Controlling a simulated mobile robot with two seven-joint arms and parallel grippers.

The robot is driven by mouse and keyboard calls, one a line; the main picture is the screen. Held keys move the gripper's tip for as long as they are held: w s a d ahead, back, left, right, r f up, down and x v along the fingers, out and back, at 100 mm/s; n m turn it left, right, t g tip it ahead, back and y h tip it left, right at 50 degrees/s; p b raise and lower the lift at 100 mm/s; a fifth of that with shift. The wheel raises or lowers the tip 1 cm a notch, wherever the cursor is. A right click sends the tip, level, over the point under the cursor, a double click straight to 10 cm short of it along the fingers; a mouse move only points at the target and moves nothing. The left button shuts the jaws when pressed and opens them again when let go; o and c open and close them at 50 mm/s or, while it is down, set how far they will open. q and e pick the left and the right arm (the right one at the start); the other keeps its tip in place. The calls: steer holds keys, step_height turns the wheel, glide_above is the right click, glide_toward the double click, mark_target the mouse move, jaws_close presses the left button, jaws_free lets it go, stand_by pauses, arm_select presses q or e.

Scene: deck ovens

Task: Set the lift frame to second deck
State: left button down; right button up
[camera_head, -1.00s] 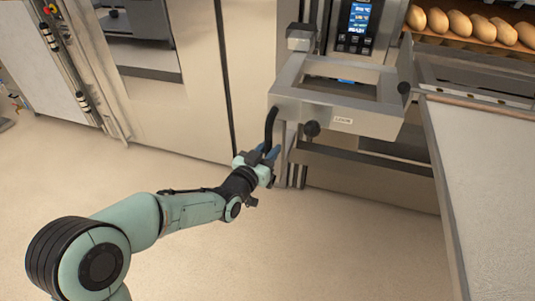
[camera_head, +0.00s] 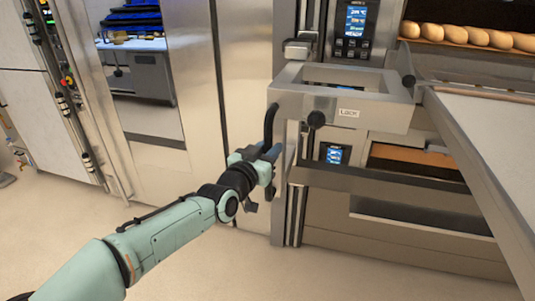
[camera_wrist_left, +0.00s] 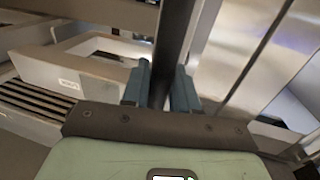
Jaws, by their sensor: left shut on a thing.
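The lift frame (camera_head: 385,113) is an open rectangular metal frame in front of the deck oven, with a "LOCK" label and a black knob (camera_head: 316,119) on its front. A black curved handle (camera_head: 270,122) hangs at its left corner. My left gripper (camera_head: 267,158) is shut on this handle. In the left wrist view the dark handle (camera_wrist_left: 174,45) runs between the two fingers of the gripper (camera_wrist_left: 161,88). A deck with bread loaves (camera_head: 470,36) lies above the frame; a lower deck opening (camera_head: 415,158) shows below it. My right gripper is out of view.
A pale loading surface (camera_head: 500,130) with metal side rails stands at the right, close to the frame. Control displays (camera_head: 355,20) sit on the oven front. Steel cabinets (camera_head: 180,80) stand at the left. The floor (camera_head: 200,265) in front is clear.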

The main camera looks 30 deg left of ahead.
arm_select(q)
steer(key=shift+r, duration=0.75)
steer(key=c, duration=1)
jaws_free()
steer(key=shift+c, duration=0.2)
steer(key=s+b, duration=0.2)
steer(key=s, duration=1.1)
steer(key=shift+s+d, duration=0.2)
steer(key=shift+d, duration=0.1)
steer(key=shift+o, duration=0.4)
